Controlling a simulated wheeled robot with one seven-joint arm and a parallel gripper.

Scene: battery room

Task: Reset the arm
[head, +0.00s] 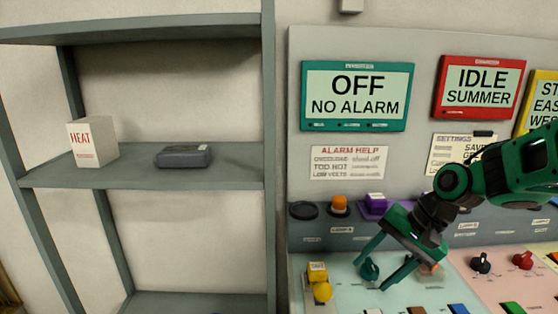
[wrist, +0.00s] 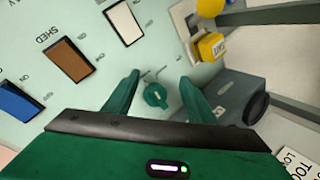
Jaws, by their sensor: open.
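My green gripper (head: 378,268) is over the left part of the control panel, with its two fingers spread apart and nothing held between them. In the wrist view my gripper (wrist: 158,92) has its fingertips on either side of a small green knob (wrist: 156,95). The same green knob (head: 369,270) shows between the fingers in the head view. I cannot tell whether the fingers touch the knob. My arm comes in from the right edge of the head view.
The control panel (head: 340,285) carries a yellow block switch (head: 318,272), an orange button (head: 340,205), a purple switch (head: 375,204), black (head: 480,262) and red (head: 522,260) knobs. Screens read "OFF NO ALARM" (head: 357,96) and "IDLE SUMMER" (head: 478,87). A shelf (head: 140,172) holds a HEAT box (head: 92,141) and a grey device (head: 183,156).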

